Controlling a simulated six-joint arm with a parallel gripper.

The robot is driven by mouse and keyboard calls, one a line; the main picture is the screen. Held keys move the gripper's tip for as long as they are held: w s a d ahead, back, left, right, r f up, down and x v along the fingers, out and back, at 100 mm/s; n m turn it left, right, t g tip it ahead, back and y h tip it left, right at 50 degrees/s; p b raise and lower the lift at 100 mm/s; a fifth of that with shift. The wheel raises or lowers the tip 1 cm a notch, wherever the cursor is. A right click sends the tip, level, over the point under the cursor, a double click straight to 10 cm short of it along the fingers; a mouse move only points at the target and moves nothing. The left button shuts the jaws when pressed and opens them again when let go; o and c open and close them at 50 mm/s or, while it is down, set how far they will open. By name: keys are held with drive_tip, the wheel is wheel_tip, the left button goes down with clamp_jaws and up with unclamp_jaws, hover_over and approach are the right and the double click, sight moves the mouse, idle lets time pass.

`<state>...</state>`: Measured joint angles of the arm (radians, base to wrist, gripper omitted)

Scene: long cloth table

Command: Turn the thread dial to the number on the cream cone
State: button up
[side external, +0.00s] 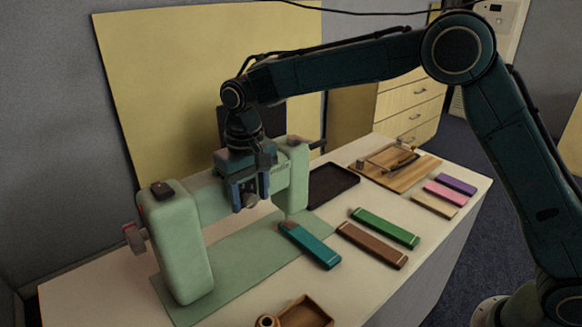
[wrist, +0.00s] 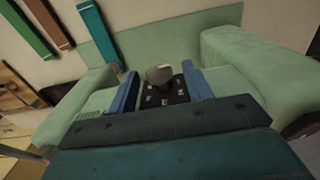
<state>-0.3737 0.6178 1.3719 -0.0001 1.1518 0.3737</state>
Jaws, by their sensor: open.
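The pale green sewing machine (side external: 180,240) stands on a green mat at the left of the table. In the wrist view the thread dial (wrist: 160,74) is a brownish-grey knob with a pale mark on top. It sits on a black plate (wrist: 165,96) with small white marks, too small to read. My gripper (side external: 250,203) is over the machine's arm, pointing down. In the wrist view its blue fingers (wrist: 160,69) are open, one on each side of the dial, with gaps visible. I cannot make out a cream cone or its number in either view.
Teal (side external: 309,244), green (side external: 384,228) and brown (side external: 372,244) flat cases lie right of the machine. A black tray (side external: 333,184) and wooden board (side external: 394,167) are behind. A small wooden tray (side external: 305,312) and a round tan-ringed object (side external: 267,321) are at the front edge.

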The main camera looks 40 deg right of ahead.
drive_tip(key=c, duration=1)
drive_tip(key=shift+o, duration=0.2)
drive_tip(key=shift+w+d+y, duration=0.1)
drive_tip(key=shift+d+y, duration=0.2)
drive_tip(key=shift+y, duration=1.2)
drive_tip(key=o, duration=1)
drive_tip(key=shift+c, duration=0.2)
